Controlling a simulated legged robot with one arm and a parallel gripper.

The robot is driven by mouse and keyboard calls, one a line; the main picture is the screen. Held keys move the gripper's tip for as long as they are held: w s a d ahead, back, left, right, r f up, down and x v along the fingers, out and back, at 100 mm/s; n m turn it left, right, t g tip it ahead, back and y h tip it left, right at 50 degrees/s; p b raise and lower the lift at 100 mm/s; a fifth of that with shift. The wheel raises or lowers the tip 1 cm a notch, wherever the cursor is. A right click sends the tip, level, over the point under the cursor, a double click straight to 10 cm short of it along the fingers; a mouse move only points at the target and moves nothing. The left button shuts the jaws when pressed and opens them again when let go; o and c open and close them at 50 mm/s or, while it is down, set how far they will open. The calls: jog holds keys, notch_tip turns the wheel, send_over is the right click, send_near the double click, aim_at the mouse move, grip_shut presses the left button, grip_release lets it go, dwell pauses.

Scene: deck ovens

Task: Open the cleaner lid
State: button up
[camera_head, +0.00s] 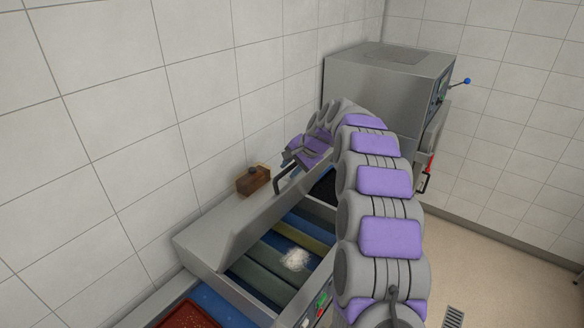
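The cleaner (195,248) is a long grey metal machine along the left wall. Its lid (262,213) stands raised on the wall side, so the blue, green and yellowish rollers (285,250) inside are exposed. A dark bar handle (280,183) shows at the lid's upper edge. A white powdery patch (295,259) lies on the rollers. My gripper (294,158) is at the far part of the lid, just above and beyond the handle. Its fingers are small and partly hidden; I cannot tell whether they are open or touch the handle. My arm covers the cleaner's right side.
A large grey metal machine (385,90) with a blue-knobbed lever (466,81) stands behind my arm. A brown block with a dark knob (254,180) sits on the ledge by the wall. A red tray (188,314) is at bottom left.

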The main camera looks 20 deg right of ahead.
jog(key=b+v, duration=0.2)
jog(key=v, duration=1.5)
jog(key=shift+r, duration=0.15)
